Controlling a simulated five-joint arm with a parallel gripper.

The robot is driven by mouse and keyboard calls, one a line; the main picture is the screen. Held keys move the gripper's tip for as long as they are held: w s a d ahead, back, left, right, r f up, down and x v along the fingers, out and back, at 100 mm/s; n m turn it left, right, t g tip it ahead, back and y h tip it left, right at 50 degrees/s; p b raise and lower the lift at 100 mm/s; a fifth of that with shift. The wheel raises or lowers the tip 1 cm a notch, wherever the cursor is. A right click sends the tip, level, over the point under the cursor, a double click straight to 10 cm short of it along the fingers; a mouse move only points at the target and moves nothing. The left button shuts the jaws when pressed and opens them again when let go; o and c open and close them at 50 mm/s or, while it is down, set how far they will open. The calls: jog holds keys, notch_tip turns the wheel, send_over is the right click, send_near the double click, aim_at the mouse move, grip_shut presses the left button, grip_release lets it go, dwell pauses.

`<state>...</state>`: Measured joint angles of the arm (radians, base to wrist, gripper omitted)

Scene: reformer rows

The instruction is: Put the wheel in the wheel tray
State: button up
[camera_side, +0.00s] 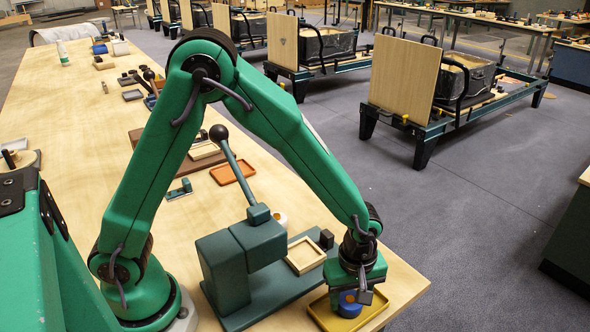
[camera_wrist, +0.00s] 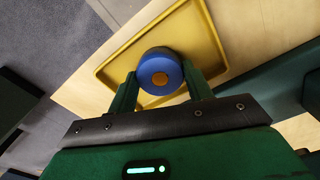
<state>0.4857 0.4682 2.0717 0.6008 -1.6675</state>
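The wheel (camera_side: 349,308) is blue with an orange hub. In the wrist view the wheel (camera_wrist: 160,66) sits between my two fingertips, with a finger against each side. My gripper (camera_side: 356,290) points down at the table's front right corner and appears shut on the wheel; in the wrist view my gripper (camera_wrist: 161,80) shows both green fingers. The yellow tray (camera_side: 324,318) lies under the wheel, and its raised rim and bare floor show in the wrist view (camera_wrist: 120,66). The wheel is within the tray's outline; I cannot tell if it touches the floor.
A dark green lever press (camera_side: 225,268) stands left of the tray, its lever rising behind my arm. A light wooden frame (camera_side: 304,254) lies on its base. An orange tray (camera_side: 232,173) is farther back. The table edge is close to the yellow tray.

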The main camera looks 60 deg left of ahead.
aim_at(350, 299)
jog(key=o, duration=0.4)
jog(key=shift+r, duration=0.15)
notch_tip(350, 299, up, 12)
jog(key=shift+r, duration=0.1)
dwell(0.5)
jog(key=shift+f, duration=0.25)
dwell(0.4)
jog(key=shift+f, duration=5.4)
jog(key=shift+r, duration=0.1)
